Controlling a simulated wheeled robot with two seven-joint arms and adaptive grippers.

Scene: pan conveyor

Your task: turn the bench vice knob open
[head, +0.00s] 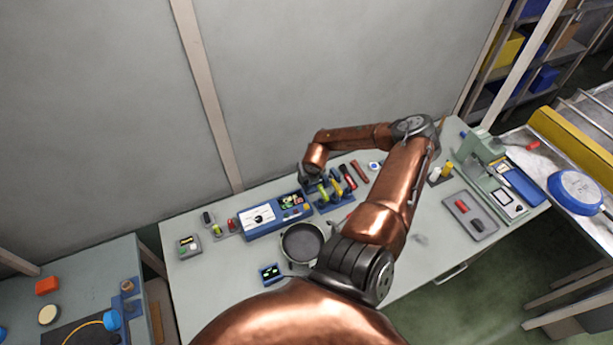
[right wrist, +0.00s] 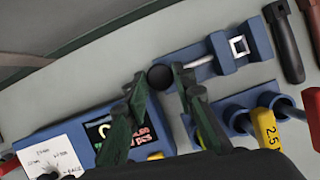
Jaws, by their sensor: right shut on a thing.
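The vice knob (right wrist: 161,77) is a small black ball at the end of a light metal rod. The rod runs right into the blue bench vice (right wrist: 205,58), whose pale square part faces up. My right gripper (right wrist: 160,75) is shut on the knob, with one dark green finger on each side of it. In the head view my right gripper (head: 309,180) is small and dark at the back of the bench, beside the blue fixtures. The knob cannot be made out there. My left gripper is not in view.
A blue instrument box (head: 262,216) stands left of the gripper. A blue rack (right wrist: 235,105) with yellow-handled tools is close by. Dark-handled tools (right wrist: 284,40) lie beyond the vice. A round pan (head: 301,242) sits in front. The bench's front left (head: 215,285) is clear.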

